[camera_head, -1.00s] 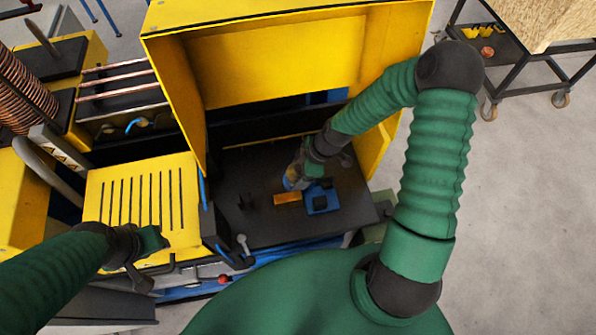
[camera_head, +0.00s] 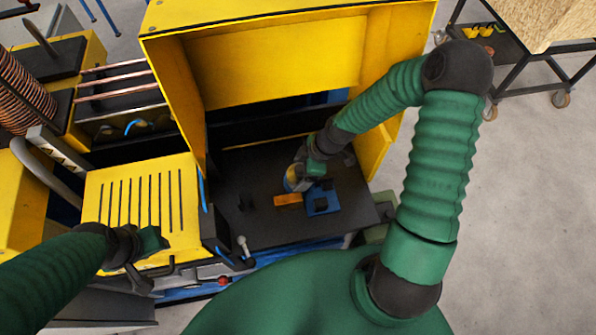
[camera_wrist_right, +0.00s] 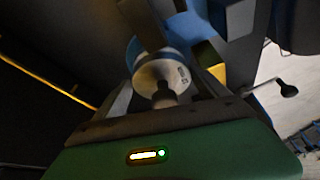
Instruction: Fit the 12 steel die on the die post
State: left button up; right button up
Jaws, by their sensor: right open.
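A round, light steel die (camera_wrist_right: 164,76) with small markings and a blue band sits between the fingers of my right gripper (camera_wrist_right: 165,90) in the right wrist view. A dark stub shows at the die's centre; I cannot tell how far the die sits down on it. The right gripper's fingers are open on either side of the die. In the head view the right gripper (camera_head: 295,186) is low over the dark work surface (camera_head: 265,225), beside the orange block. My left gripper (camera_head: 150,240) is over the yellow slotted cover; its jaws are not clear.
An orange block (camera_head: 288,200) and a blue tray (camera_head: 334,204) with dark pieces lie close to my right gripper. A yellow hood (camera_head: 280,65) stands around the back and sides. The yellow slotted cover (camera_head: 110,190) is at left.

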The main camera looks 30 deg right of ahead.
pick_arm(q)
jog(key=shift+s+r, duration=0.1)
jog(key=shift+s, duration=0.1)
pick_arm(e)
jog(key=v, duration=1.1)
pick_arm(q)
jog(key=shift+s, duration=0.1)
pick_arm(e)
jog(key=shift+s+d, duration=0.1)
pick_arm(q)
jog(key=shift+s, duration=0.15)
pick_arm(e)
jog(key=shift+s, duration=0.15)
